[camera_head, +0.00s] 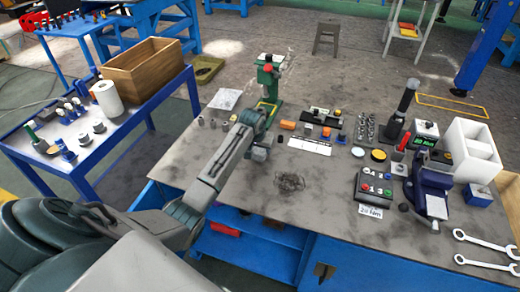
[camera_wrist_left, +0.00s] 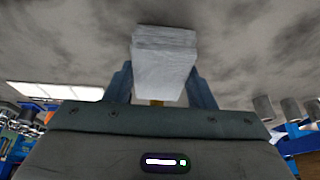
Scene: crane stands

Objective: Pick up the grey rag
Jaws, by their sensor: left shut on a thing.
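The grey rag (camera_wrist_left: 163,60) shows in the left wrist view as a pale grey, folded, layered block. It sits between the two blue-grey fingers of my left gripper (camera_wrist_left: 163,88), which is shut on it. The grey worktop lies behind it; I cannot tell whether the rag touches it. In the head view my left arm reaches over the worktop, with the left gripper (camera_head: 264,112) near the green stand. The rag cannot be made out clearly there. My right gripper is not in view.
The workbench (camera_head: 300,215) holds a green stand (camera_head: 268,80) just beyond the arm, a flat pale sheet (camera_head: 224,99) to its left, and a white strip (camera_head: 309,145) to its right. A vise (camera_head: 432,185) and white box (camera_head: 472,152) crowd the right side. The worktop's front middle is mostly clear.

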